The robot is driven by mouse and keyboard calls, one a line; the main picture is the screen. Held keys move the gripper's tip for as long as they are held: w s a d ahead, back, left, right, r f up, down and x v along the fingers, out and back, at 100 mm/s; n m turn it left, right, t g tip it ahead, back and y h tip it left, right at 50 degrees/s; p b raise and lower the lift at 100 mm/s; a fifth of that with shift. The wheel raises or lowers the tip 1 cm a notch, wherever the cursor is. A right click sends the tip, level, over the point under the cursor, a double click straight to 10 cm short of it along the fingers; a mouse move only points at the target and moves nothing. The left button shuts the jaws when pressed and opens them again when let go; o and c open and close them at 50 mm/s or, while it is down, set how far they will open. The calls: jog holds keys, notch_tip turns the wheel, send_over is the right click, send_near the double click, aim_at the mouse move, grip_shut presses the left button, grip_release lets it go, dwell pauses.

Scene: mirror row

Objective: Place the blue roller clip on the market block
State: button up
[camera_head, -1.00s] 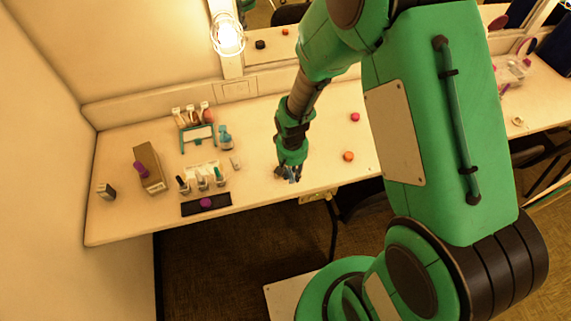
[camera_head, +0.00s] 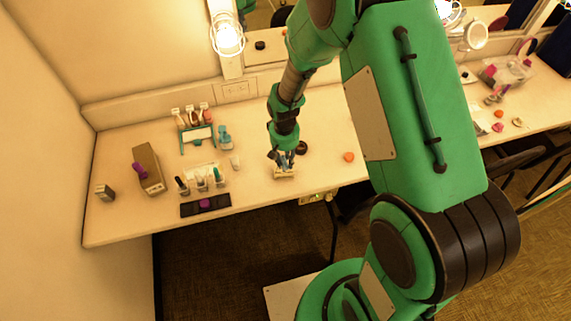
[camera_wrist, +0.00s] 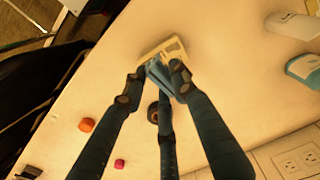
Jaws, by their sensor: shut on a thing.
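My gripper (camera_head: 284,158) is shut on the blue roller clip (camera_wrist: 159,74), which shows between its dark fingertips in the wrist view. A small pale cream block (camera_head: 285,174) lies near the front edge of the table, just under the fingertips. It also shows right beyond the clip in the wrist view (camera_wrist: 174,46). I take it for the market block, though no name is readable. The clip overlaps the block in the picture; I cannot tell whether they touch. The fingers hide part of both.
To the left stand several small bottles (camera_head: 201,181), a black tray (camera_head: 192,209) and a brown box (camera_head: 150,172) with a purple thing on it. An orange thing (camera_head: 348,157) lies right of my gripper. A dark round thing (camera_head: 302,147) is close behind it.

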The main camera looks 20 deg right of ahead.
aim_at(286, 164)
jog(key=shift+f, duration=1.4)
jog(key=shift+f+b, duration=0.1)
jog(key=shift+b, duration=0.2)
jog(key=o, duration=0.9)
notch_tip(286, 164, up, 12)
jog(key=shift+s+a+r+p, duration=0.1)
jog(key=shift+a+p, duration=0.05)
jog(key=shift+p, duration=0.9)
